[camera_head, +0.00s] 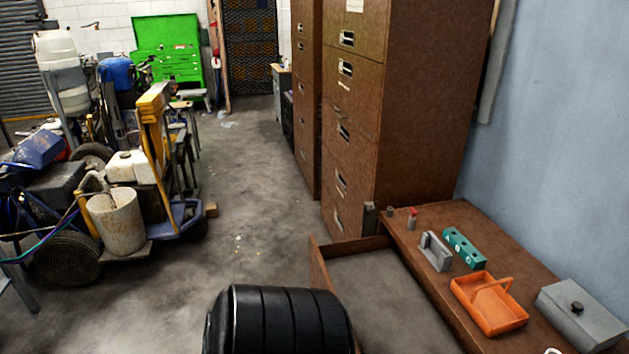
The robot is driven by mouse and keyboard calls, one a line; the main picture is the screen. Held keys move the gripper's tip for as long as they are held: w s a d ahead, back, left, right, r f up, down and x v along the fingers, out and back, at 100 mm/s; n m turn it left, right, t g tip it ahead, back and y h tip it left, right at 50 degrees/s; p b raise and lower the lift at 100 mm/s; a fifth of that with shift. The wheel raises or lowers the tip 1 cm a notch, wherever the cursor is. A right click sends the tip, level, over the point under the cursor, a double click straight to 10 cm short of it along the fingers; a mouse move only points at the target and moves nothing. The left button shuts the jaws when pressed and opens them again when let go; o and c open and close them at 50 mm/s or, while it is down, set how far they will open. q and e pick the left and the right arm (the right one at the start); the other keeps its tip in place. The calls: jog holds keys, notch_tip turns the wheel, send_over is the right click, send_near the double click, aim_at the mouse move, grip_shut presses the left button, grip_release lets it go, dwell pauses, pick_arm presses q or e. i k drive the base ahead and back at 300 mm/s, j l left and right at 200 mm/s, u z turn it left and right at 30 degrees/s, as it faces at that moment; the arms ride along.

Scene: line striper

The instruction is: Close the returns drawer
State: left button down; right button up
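The returns drawer stands pulled out from the brown bench (525,250) at the bottom right. Its brown front panel (320,272) is to the left, apart from the bench, and its far side wall (352,248) runs back to the bench. The grey drawer inside (390,300) looks empty where it shows. The near part of the drawer is cut off by the frame and partly hidden by a black rounded form at the bottom. Neither of my grippers shows in the head view.
On the bench are an orange basket (500,318), a grey lidded box (582,317), a teal block (464,247) and a grey holder (435,252). Tall brown cabinets (420,110) stand behind. Striping machines (115,220) crowd the left. The floor between (240,200) is mostly clear.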

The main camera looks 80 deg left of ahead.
aim_at(391, 309)
jog(key=u, duration=2.2)
